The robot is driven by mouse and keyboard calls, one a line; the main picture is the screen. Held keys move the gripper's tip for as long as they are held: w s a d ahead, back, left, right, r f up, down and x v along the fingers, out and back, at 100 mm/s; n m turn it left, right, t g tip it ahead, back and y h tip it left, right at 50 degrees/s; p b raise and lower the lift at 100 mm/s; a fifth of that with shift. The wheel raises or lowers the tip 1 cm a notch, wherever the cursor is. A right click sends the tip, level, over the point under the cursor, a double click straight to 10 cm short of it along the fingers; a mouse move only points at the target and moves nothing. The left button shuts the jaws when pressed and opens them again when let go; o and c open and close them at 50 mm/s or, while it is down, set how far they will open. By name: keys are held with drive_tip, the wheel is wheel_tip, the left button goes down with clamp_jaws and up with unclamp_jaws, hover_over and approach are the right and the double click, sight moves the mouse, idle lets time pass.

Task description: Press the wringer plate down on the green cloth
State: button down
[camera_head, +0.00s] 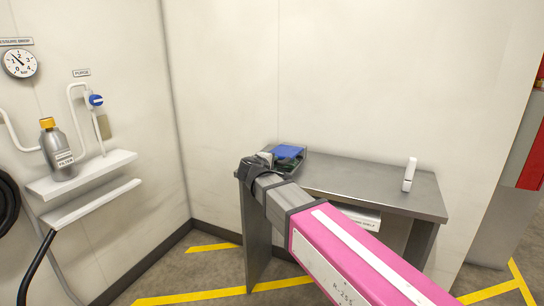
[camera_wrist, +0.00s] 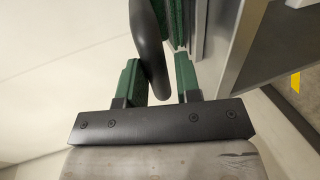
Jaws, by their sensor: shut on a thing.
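My gripper (camera_head: 257,163) is at the left end of a grey metal table. In the wrist view my gripper (camera_wrist: 160,72) has its green-padded fingers on either side of a dark curved bar (camera_wrist: 150,45), which looks like a handle, and is shut on it. A blue flat piece (camera_head: 289,151) shows in a dark tray-like holder just beyond the gripper; I cannot tell whether it is the wringer plate. A dark green strip (camera_wrist: 178,18) lies beyond the bar, perhaps the green cloth. Most of the wringer and cloth is hidden by my gripper and arm.
The grey table (camera_head: 375,185) has a white upright bottle-like item (camera_head: 409,174) at its right. Its middle top is clear. White shelves (camera_head: 80,175) with a grey, yellow-capped bottle (camera_head: 56,150) are on the left wall. Walls close in behind and left.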

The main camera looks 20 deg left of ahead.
drive_tip(key=c, duration=1.8)
unclamp_jaws()
wheel_tip(320, 180, down, 2)
drive_tip(key=shift+s+d+f, duration=0.1)
drive_tip(key=o, duration=0.7)
drive_tip(key=shift+f, duration=0.6)
drive_tip(key=shift+c, duration=0.2)
drive_tip(key=o, duration=0.7)
drive_tip(key=shift+c, duration=0.2)
